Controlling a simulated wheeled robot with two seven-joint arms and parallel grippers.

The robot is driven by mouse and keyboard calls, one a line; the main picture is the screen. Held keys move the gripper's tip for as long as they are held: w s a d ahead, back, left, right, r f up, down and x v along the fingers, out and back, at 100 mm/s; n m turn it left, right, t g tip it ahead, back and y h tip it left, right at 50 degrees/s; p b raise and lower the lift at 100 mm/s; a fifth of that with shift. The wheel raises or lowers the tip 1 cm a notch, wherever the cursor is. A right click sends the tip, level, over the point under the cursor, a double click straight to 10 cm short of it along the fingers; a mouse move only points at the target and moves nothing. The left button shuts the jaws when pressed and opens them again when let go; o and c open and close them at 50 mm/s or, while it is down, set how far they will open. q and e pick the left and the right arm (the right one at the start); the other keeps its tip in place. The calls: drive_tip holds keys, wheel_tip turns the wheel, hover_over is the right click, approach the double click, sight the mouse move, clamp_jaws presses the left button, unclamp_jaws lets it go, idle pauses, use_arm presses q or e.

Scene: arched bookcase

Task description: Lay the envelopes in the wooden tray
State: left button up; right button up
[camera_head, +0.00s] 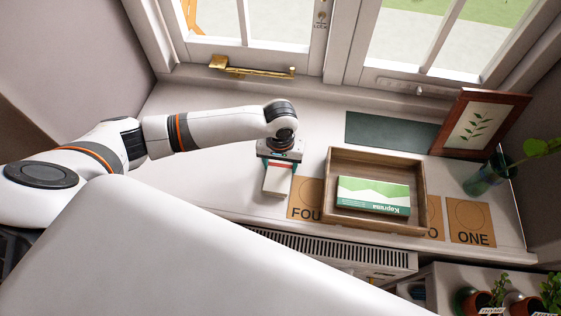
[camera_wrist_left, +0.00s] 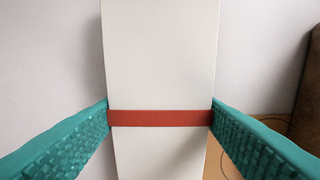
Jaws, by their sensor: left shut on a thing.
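The envelopes (camera_head: 277,183) are a white bundle with a red band around it. In the left wrist view the bundle (camera_wrist_left: 160,55) stands between the teal fingers, which press on its two sides at the band. My left gripper (camera_head: 279,163) is shut on it, left of the wooden tray (camera_head: 421,190) and outside it. The tray is on the window sill and holds a green and white box (camera_head: 373,196) marked "Kaprima". Whether the bundle touches the sill is unclear. My right gripper is not in view.
Brown cards (camera_head: 470,222) lie along the sill's front edge, some partly hidden by the tray. Behind the tray lies a dark green mat (camera_head: 390,131). A framed leaf picture (camera_head: 478,124) and a glass vase (camera_head: 487,175) stand at right. The sill left of the gripper is clear.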

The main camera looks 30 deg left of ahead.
use_arm(q)
drive_tip(key=o, duration=1)
drive_tip(key=shift+f, duration=0.1)
drive_tip(key=shift+o, duration=0.2)
